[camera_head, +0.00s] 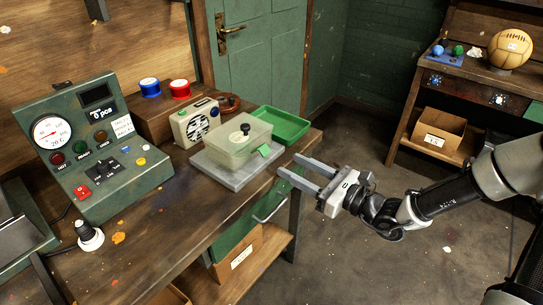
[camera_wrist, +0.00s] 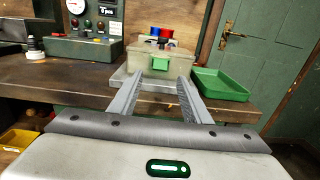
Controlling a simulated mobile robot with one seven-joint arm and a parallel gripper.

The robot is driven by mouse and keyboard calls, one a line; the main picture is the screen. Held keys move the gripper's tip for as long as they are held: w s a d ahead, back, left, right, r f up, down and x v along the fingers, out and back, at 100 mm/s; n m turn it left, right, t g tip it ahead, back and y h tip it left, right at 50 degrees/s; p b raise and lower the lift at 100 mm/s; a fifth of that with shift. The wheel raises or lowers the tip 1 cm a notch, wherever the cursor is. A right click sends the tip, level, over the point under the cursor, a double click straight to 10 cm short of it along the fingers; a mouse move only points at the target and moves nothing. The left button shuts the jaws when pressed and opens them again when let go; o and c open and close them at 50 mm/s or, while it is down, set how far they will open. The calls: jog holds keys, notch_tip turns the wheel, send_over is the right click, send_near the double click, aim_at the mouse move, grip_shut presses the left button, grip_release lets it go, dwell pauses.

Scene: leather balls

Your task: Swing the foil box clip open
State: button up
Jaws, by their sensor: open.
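The foil box (camera_head: 240,140) is a translucent, pale greenish box with a black knob on its lid. It stands on a light grey slab (camera_head: 226,176) on the workbench. Its green clip (camera_head: 264,150) is on the side facing my gripper. In the wrist view the clip (camera_wrist: 160,64) shows as a green square on the front of the box (camera_wrist: 135,56), beyond my fingertips. My gripper (camera_head: 297,170) is open and empty, off the bench edge, with its two fingers pointing at the clip side. It also shows in the wrist view (camera_wrist: 157,82). The fingers appear apart from the box.
A green tray (camera_head: 280,126) lies right of the box, close to the fingers' side. A beige fan unit (camera_head: 196,122) and red and blue spools (camera_head: 180,89) stand behind it. A control panel (camera_head: 92,145) is at the left. The front bench strip is clear.

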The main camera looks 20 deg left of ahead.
aim_at(266, 152)
jog(key=b+x, duration=0.1)
jog(key=x, duration=0.7)
jog(key=shift+w+a, duration=0.15)
jog(key=shift+a, duration=0.1)
jog(key=c, duration=0.9)
jog(key=shift+f+y+b, duration=0.4)
jog(key=shift+f+b, duration=0.05)
jog(key=shift+b, duration=0.25)
jog(key=shift+f+t+y+b, duration=0.55)
jog(key=shift+y+b, duration=0.25)
jog(key=shift+b, duration=0.45)
jog(key=shift+f+t+y+b, duration=0.35)
jog(key=shift+f+y+b, duration=0.05)
jog(key=shift+y+b, duration=0.55)
jog(key=shift+f+y+b, duration=0.15)
jog(key=shift+y+b, duration=0.3)
jog(key=shift+b, duration=0.05)
jog(key=shift+t, duration=0.3)
